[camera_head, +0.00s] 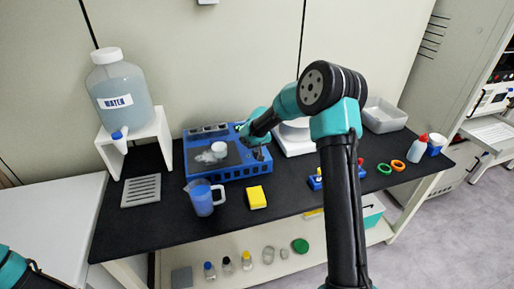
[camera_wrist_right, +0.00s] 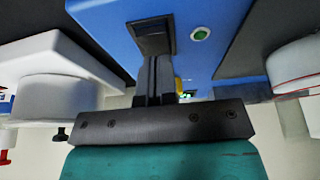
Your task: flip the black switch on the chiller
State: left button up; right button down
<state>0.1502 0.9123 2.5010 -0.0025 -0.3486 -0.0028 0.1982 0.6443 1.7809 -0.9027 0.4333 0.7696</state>
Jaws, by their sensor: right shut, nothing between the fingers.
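The chiller appears to be the blue box (camera_head: 228,171) at the back of the black table, with a white cup on its dark top. In the right wrist view its blue face (camera_wrist_right: 105,18) carries the black switch (camera_wrist_right: 152,35) in a dark frame. My right gripper (camera_head: 258,152) is at the box's right end. In the right wrist view my right gripper (camera_wrist_right: 155,60) is shut and empty, its fingertips at the switch's lower edge; I cannot tell whether they touch it. The switch is hidden in the head view. Of my left arm only a bit shows at the lower left.
A round green button or light (camera_wrist_right: 200,33) is beside the switch. A blue jug (camera_head: 203,198) and a yellow sponge (camera_head: 257,197) stand in front of the box. A white device (camera_head: 296,140) is close on the right. A water jug (camera_head: 120,92) stands at left.

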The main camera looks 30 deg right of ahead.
jog(key=shift+s+f, duration=0.15)
jog(key=shift+f, duration=0.4)
jog(key=shift+s, duration=0.15)
jog(key=shift+s+a, duration=0.2)
jog(key=shift+s, duration=0.4)
jog(key=shift+r, duration=0.45)
jog(key=w+d+v, duration=0.1)
jog(key=v, duration=1.2)
jog(key=shift+a+r, duration=0.4)
jog(key=shift+r, duration=0.15)
jog(key=shift+s, duration=0.15)
